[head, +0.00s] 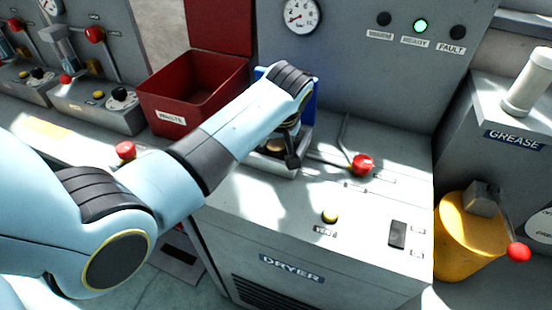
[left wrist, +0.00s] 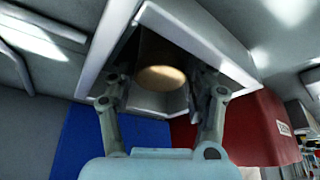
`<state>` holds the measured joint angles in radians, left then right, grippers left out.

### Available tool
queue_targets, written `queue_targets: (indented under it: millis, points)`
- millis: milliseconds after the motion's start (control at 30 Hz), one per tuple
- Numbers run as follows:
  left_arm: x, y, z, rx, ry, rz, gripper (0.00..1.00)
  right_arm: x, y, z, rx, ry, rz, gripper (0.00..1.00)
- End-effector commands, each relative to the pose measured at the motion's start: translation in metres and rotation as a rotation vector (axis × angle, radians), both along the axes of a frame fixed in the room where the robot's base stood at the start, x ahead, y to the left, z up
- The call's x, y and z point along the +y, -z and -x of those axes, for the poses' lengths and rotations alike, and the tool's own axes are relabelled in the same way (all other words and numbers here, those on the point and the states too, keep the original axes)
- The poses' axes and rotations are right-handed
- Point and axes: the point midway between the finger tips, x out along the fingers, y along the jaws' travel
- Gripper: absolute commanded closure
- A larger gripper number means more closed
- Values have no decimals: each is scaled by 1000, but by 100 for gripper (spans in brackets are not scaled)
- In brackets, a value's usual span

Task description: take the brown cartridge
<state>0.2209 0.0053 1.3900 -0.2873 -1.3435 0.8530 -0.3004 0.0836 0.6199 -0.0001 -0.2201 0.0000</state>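The brown cartridge (head: 275,146) sits in a square metal-rimmed opening (head: 268,165) in the top of the dryer, mostly hidden by my left arm and gripper. In the left wrist view the cartridge (left wrist: 160,78) shows its round tan end inside the opening, with darker walls around it. My left gripper (head: 286,155) is at the opening. In the left wrist view its two fingers (left wrist: 162,92) are spread apart, one on each side of the cartridge, and I cannot tell whether they touch it. My right gripper is not in view.
A blue panel (head: 311,104) stands behind the opening. A red bin (head: 190,98) is to its left. A red-knobbed lever (head: 362,164), a yellow button (head: 330,216) and a black switch (head: 398,234) are on the dryer top (head: 270,215). A yellow container (head: 468,235) stands at right.

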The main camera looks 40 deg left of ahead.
Motion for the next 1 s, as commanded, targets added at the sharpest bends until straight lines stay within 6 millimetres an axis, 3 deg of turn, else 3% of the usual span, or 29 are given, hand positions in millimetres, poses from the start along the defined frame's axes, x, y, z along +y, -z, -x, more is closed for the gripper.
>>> queue_targets:
  millis: [33,400,733,1000]
  points:
    - [0,0,0,0,0,0,54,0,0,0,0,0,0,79]
    - [0,0,0,1,0,1,100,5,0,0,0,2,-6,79]
    - [0,-7,-1,-3,1,0,100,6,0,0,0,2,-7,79]
    - [0,-59,-1,-6,1,0,100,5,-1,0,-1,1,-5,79]
